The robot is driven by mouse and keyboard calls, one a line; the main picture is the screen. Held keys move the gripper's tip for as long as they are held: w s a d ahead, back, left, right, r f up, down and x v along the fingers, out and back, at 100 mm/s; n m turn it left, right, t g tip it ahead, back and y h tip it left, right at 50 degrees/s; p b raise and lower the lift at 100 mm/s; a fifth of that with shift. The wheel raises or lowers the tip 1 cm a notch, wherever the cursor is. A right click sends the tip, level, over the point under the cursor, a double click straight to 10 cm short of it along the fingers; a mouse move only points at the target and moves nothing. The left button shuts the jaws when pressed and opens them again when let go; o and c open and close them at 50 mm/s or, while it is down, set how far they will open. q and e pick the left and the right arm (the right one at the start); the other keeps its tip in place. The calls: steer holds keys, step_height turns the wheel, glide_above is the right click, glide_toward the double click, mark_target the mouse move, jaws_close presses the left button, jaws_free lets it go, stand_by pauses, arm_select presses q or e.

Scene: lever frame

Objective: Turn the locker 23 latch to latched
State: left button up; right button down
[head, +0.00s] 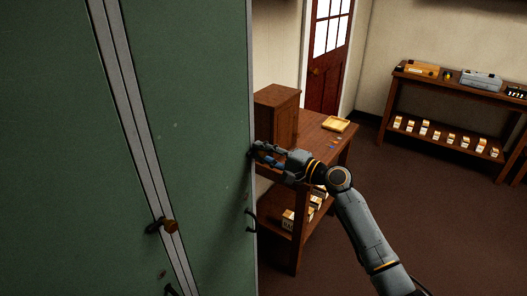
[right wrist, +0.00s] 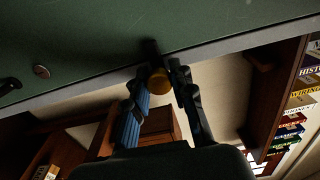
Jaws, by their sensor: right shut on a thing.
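The green locker front (head: 190,110) fills the left of the head view. My right gripper (head: 260,149) is at the locker's right edge. In the right wrist view, my right gripper's fingertips (right wrist: 158,76) are shut on a round, yellow-brown latch knob (right wrist: 158,84). A dark latch lever (right wrist: 150,50) joins the knob to the green door. The fingers hide part of the latch, and its angle is hard to tell. No locker number is readable. My left gripper is not in view.
Another latch with a brown knob (head: 168,226) sits at the grey door seam. A dark pull handle (head: 250,221) is below my right gripper. A wooden table (head: 325,142) with a tray (head: 336,125) stands behind my arm. A long shelf table (head: 450,82) is further right. The brown floor between is clear.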

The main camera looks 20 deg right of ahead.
stand_by(0.4)
steer(key=c, duration=1.1)
jaws_free()
steer(key=shift+d, duration=0.1)
steer(key=shift+s+d, duration=0.1)
steer(key=shift+s, duration=0.05)
steer(key=v, duration=1.1)
steer(key=shift+s+d, duration=0.2)
steer(key=shift+s, duration=0.05)
